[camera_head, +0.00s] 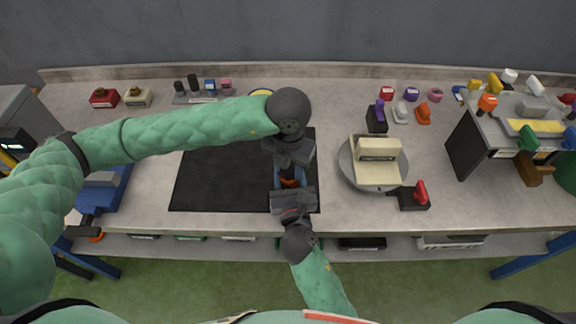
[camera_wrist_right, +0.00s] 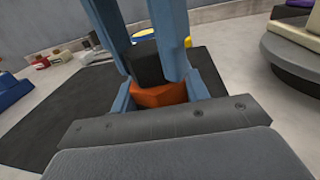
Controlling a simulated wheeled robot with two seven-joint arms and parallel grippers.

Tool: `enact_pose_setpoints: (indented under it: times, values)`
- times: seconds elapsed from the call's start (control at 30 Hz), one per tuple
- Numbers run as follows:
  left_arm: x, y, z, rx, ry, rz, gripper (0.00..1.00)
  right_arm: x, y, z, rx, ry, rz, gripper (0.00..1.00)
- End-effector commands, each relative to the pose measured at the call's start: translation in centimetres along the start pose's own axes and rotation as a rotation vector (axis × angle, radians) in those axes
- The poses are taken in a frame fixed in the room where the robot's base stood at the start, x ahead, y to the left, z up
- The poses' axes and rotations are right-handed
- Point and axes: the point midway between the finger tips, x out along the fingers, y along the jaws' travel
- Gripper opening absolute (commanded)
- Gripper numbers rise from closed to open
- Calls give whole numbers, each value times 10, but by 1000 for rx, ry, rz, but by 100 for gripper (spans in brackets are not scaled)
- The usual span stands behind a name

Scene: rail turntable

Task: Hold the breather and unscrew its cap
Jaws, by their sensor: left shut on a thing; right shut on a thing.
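The breather (camera_head: 290,183) is held over the black mat between my two grippers, largely hidden by them in the head view. In the right wrist view it shows an orange part (camera_wrist_right: 160,94) and a black part (camera_wrist_right: 148,63) joined together. My left gripper (camera_head: 290,172) reaches in from the far side, and its blue fingers are shut on the black part. My right gripper (camera_head: 291,186) comes from the near side, and its fingers are shut on the orange part. I cannot tell whether any gap has opened between the parts.
The black mat (camera_head: 220,185) lies beneath. A round grey turntable (camera_head: 347,168) with a cream block (camera_head: 377,172) stands close on the right. Beside it are a black-and-red piece (camera_head: 414,197) and a black-and-purple piece (camera_head: 377,119). Small coloured parts line the back.

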Motion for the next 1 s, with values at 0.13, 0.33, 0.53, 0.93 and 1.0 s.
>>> enact_pose_setpoints:
  times: [0.13,0.33,0.53,0.93,1.0]
  values:
    - [1,0,0,-13,2,0,12,0,0,0,0,0,0,4]
    - [2,0,0,-11,2,1,52,0,0,0,0,0,0,4]
    - [1,0,0,-10,1,1,61,0,0,0,0,0,0,4]
    - [0,0,0,-9,0,0,65,0,0,0,0,0,0,4]
    - [-3,0,0,-9,0,0,65,0,0,0,0,0,0,4]
